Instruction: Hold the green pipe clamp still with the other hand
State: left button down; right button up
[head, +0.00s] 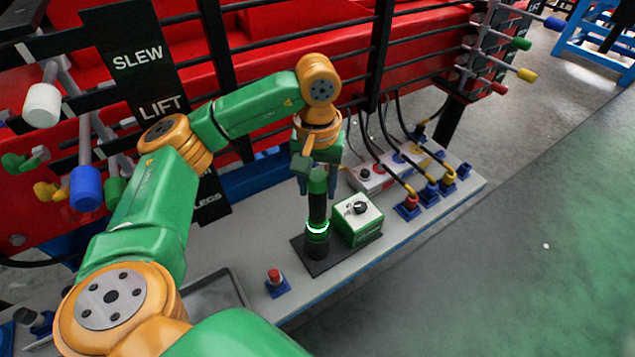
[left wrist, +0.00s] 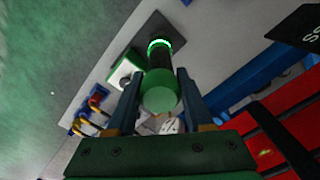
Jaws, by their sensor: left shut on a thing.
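The green pipe clamp appears to be the green-topped dark cylinder (head: 317,207) standing upright on a black base plate (head: 308,262), with a glowing green ring low on it. In the left wrist view its round green end (left wrist: 160,94) faces the camera, with the lit ring beyond. My left gripper (head: 318,186) comes down from above, its blue fingers on either side of the green top and shut on it. The fingers also flank it in the left wrist view. The exact contact is partly hidden. My right gripper is not in view.
A green box with a black knob (head: 357,219) stands close right of the cylinder. A red button on a blue base (head: 277,283) is in front. Cabled plugs (head: 430,190) stand further right. Red crane frame with black rails (head: 270,35) and coloured levers (head: 86,188) lies behind and left.

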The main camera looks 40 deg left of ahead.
aim_at(318, 177)
pick_arm(q)
jog(key=shift+f+b, duration=0.5)
jog(key=shift+f, duration=0.15)
jog(key=shift+c, duration=1)
grip_release()
jog(key=shift+s+r, duration=0.1)
notch_tip(318, 177, up, 5)
jog(key=p, duration=0.4)
jog(key=shift+r, duration=0.1)
